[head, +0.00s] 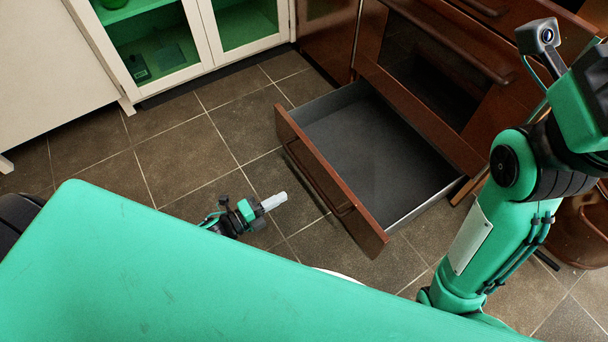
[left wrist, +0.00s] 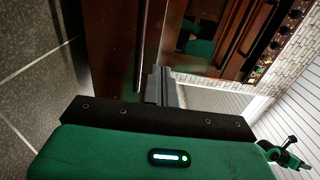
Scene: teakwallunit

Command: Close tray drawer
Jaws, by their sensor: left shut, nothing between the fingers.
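The tray drawer is pulled out low in the brown cabinet, its wooden front (head: 325,185) standing well clear of the cabinet face. Its grey inside (head: 375,150) looks empty. A bar handle (head: 318,185) runs along the front. My left gripper (head: 280,200) is shut and empty, low in front of the drawer front, with a gap of floor seen between them in the head view. In the left wrist view its closed fingers (left wrist: 165,86) point toward a brown wooden panel (left wrist: 115,50); contact cannot be told. My right arm is at the right, its fingers out of view.
An oven-like dark panel (head: 435,75) with a handle is above the drawer. A cream glass-door cabinet (head: 200,40) stands at the back left. Tiled floor (head: 190,150) is free left of the drawer. A brown rounded object (head: 585,230) is at the right edge.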

